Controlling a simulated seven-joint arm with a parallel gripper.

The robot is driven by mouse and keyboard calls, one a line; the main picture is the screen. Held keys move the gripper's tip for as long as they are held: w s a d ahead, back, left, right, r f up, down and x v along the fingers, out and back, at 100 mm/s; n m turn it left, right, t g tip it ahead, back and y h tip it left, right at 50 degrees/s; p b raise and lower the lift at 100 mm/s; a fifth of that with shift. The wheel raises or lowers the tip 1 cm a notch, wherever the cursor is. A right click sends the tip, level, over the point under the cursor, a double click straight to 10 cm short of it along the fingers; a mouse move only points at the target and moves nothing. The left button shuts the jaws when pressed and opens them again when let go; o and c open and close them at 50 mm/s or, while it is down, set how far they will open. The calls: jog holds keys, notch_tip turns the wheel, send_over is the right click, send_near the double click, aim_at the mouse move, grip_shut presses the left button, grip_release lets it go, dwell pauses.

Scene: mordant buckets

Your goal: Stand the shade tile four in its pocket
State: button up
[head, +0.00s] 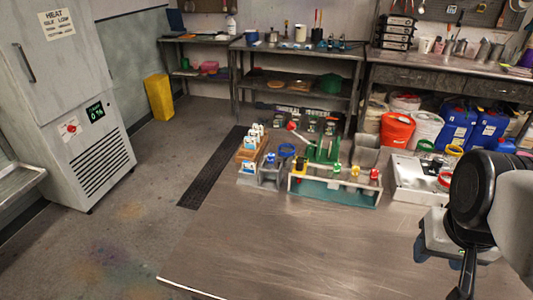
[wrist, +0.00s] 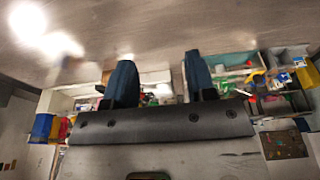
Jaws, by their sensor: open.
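Several small white tiles with dark markings stand in a wooden block (head: 247,154) at the left end of the equipment on the metal table. A white-and-blue tile (head: 249,168) stands at the block's front, and another (head: 270,158) is just right of it. The numbers are too small to read, so I cannot tell which is tile four, and its pocket cannot be made out. My gripper (wrist: 160,78) is open, with two dark fingers apart and nothing between them. In the head view it is at the far right, well away from the tiles.
A teal-based rack (head: 333,194) with coloured knobs stands right of the tiles, beside a white tray (head: 408,180). A green fixture (head: 325,150) stands behind the rack. The front of the metal table (head: 300,250) is clear.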

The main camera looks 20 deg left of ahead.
dwell(0.3)
jog(key=w+a+r+n, duration=0.3)
jog(key=w+a+n, duration=0.3)
jog(key=w, duration=0.7)
jog(key=n+g, duration=0.3)
jog(key=n, duration=0.9)
send_over(250, 162)
jog(key=f, duration=1.1)
jog(key=shift+d+f, duration=0.3)
jog(key=shift+f, duration=0.1)
jog(key=shift+a+f, duration=0.2)
jog(key=shift+a, duration=0.15)
jog(key=shift+f, duration=0.1)
